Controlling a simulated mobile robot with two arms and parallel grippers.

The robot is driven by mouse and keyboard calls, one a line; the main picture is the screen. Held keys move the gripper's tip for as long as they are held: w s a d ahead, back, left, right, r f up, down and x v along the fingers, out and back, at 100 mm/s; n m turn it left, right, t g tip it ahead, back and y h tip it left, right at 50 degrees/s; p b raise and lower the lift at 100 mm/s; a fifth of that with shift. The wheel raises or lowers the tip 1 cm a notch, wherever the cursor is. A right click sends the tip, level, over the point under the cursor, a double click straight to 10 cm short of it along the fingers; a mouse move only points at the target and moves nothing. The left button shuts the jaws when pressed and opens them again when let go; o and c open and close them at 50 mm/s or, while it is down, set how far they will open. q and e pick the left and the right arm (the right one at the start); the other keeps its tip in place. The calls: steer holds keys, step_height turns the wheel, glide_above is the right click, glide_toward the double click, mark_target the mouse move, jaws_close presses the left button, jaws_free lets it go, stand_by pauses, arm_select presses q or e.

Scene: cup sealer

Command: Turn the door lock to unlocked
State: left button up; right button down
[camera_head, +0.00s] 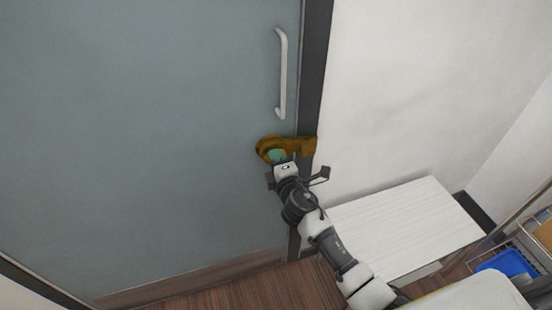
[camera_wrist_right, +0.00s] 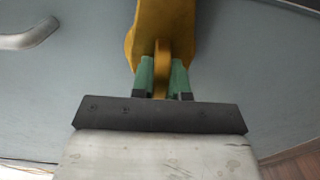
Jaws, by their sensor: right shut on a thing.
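The brass-coloured door lock (camera_head: 302,146) sits at the right edge of the grey-blue door (camera_head: 150,130), below the handle, and reaches onto the dark frame. My right gripper (camera_head: 277,157) is at the left, rounded part of the lock. In the right wrist view, the green fingers of my right gripper (camera_wrist_right: 161,78) are on both sides of a thin upright part of the lock (camera_wrist_right: 163,30) and shut on it. The knob's tip is partly hidden between the fingers. I cannot tell its turned position. My left gripper is not in view.
A white upright handle (camera_head: 283,75) is on the door above the lock. A white slatted bench or table (camera_head: 405,225) stands right of the door. A wire rack with a blue bin (camera_head: 510,263) is at the lower right. Wooden floor shows below.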

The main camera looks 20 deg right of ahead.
steer(key=n, duration=0.4)
steer(key=shift+n, duration=0.3)
steer(key=n+p, duration=0.1)
steer(key=n, duration=0.3)
steer(key=shift+n, duration=0.3)
steer(key=n+p, duration=0.2)
steer(key=n, duration=0.2)
steer(key=shift+n+p, duration=0.7)
steer(key=shift+n, duration=1.4)
steer(key=c, duration=1.1)
jaws_free()
